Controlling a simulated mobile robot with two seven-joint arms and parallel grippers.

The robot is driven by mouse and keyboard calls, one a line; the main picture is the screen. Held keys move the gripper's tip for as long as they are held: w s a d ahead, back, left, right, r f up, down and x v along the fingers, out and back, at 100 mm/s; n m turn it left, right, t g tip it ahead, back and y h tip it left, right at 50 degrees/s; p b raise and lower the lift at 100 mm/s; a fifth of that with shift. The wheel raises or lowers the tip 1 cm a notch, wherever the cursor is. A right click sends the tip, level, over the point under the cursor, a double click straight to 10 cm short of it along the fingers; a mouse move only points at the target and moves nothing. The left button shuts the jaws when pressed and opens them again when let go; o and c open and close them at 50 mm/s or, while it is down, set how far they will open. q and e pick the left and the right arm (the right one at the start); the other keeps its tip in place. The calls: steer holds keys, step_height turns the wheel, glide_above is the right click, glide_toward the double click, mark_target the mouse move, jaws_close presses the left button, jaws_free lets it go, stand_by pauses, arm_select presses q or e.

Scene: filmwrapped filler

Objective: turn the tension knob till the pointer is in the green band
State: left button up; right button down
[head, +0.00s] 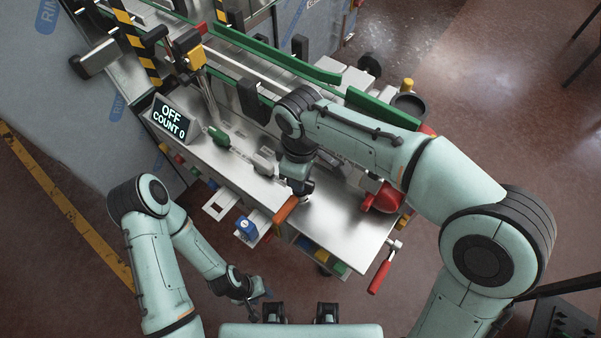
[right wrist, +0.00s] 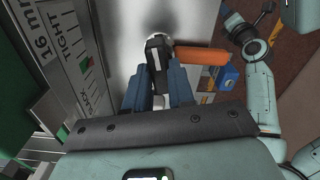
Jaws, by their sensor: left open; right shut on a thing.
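My right gripper (right wrist: 157,88) is shut on a dark knob with a pale face (right wrist: 158,50), which I take for the tension knob. The blue fingers stand on either side of it. In the head view my right gripper (head: 296,186) points down at the metal bench, and the knob is hidden there. A scale (right wrist: 68,45) lettered TIGHT and SLACK lies left of the gripper in the right wrist view. My left gripper (head: 252,294) is open and empty, away from the bench.
A display (head: 170,120) reads OFF, COUNT 0. A green-handled tool (head: 218,136) lies on the bench. A red-handled crank (head: 380,276) sticks out at the front right. Green rails run behind.

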arm_select(q)
steer(key=shift+r, duration=0.1)
arm_select(e)
steer(key=shift+m, duration=0.4)
steer(key=c, duration=1)
jaws_free()
steer(key=shift+o, duration=0.2)
arm_select(q)
steer(key=shift+w, duration=0.1)
arm_select(e)
steer(key=shift+r, duration=0.1)
arm_select(q)
steer(key=w+r+p, duration=0.2)
steer(key=r, duration=0.1)
steer(key=shift+w+r+p, duration=0.2)
steer(key=shift+w+p, duration=0.05)
steer(key=shift+p, duration=0.1)
arm_select(e)
step_height(320, 180, up, 13)
arm_select(q)
steer(key=shift+s, duration=0.1)
